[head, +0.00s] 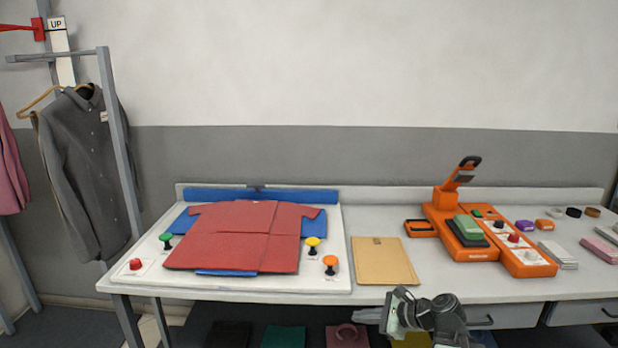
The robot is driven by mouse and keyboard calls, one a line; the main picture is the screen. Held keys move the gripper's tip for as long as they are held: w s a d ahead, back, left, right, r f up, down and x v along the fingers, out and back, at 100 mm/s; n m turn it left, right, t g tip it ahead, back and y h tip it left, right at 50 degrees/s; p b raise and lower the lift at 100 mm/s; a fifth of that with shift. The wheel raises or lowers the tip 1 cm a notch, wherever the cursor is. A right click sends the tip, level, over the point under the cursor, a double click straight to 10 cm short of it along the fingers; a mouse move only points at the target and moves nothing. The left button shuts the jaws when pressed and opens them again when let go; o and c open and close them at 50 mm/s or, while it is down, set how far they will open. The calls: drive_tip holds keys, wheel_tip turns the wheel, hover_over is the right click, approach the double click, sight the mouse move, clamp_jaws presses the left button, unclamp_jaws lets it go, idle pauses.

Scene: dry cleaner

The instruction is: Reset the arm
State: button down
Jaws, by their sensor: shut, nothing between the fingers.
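My gripper (369,315) is at the bottom of the head view, in front of the table's front edge, with its fingers pointing left. It is shut and holds nothing. My arm shows just right of it, low in the picture. The gripper is below and in front of the tan board (384,262) on the table and appears apart from it.
The white table (400,290) bears a red shirt (240,235) on a blue folding board and an orange press machine (465,235) at right. Drawers (580,312) sit under the right side. A grey rack (120,150) with hanging shirts stands left.

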drive_tip(key=s+a+n+g+h+p, duration=0.6)
drive_tip(key=a+n, duration=0.3)
drive_tip(key=n, duration=0.3)
drive_tip(key=s+d+f+n+g+h, duration=0.1)
drive_tip(key=s+d+f+n+h, duration=0.2)
drive_tip(key=d+n, duration=0.5)
drive_tip(key=shift+s+d+h, duration=0.25)
drive_tip(key=shift+d+h, duration=0.05)
drive_tip(key=shift+d, duration=0.4)
